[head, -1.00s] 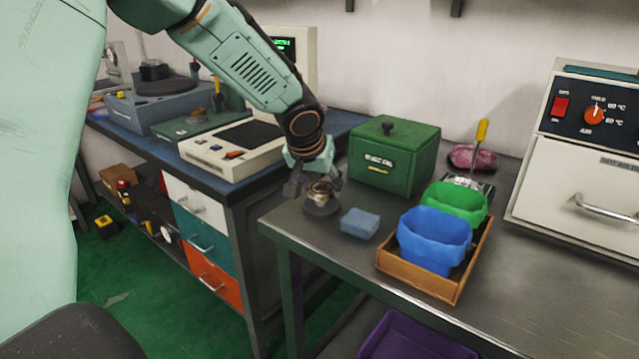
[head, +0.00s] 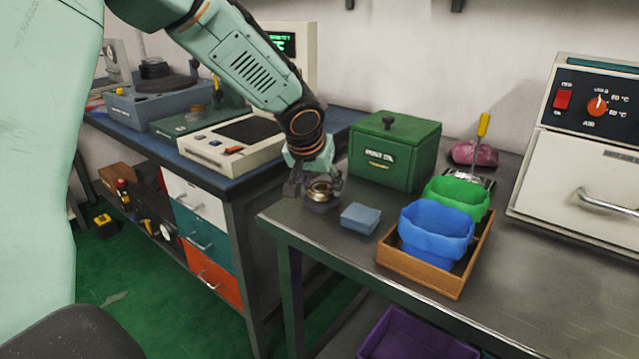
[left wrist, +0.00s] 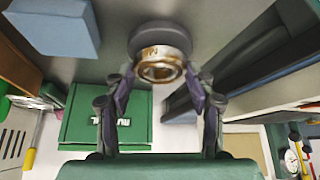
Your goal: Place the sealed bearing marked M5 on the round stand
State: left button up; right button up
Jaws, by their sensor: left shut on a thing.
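A metallic bearing ring (head: 320,189) with a brownish-gold rim is between the fingers of my left gripper (head: 313,185). The gripper is shut on it. The round stand (head: 321,205), a dark grey disc on the grey table, is directly below the bearing in the head view. In the left wrist view the bearing (left wrist: 160,65) overlaps the edge of the stand (left wrist: 158,36). I cannot tell whether the two touch. Any M5 marking is too small to read. My right gripper is in neither view.
A blue block (head: 361,218) lies close right of the stand. A green lidded box (head: 393,155) stands behind. A wooden tray (head: 419,282) with blue and green bins is further right. The table's front edge and left corner are near the stand.

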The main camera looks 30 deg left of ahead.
pick_arm(q)
jog(key=shift+w+f+b, duration=0.1)
jog(key=shift+f+b, duration=0.45)
jog(key=shift+b, duration=0.1)
dwell(0.6)
jog(key=o, duration=1.2)
notch_tip(320, 180, up, 7)
jog(key=p, duration=0.5)
jog(key=shift+f, duration=0.1)
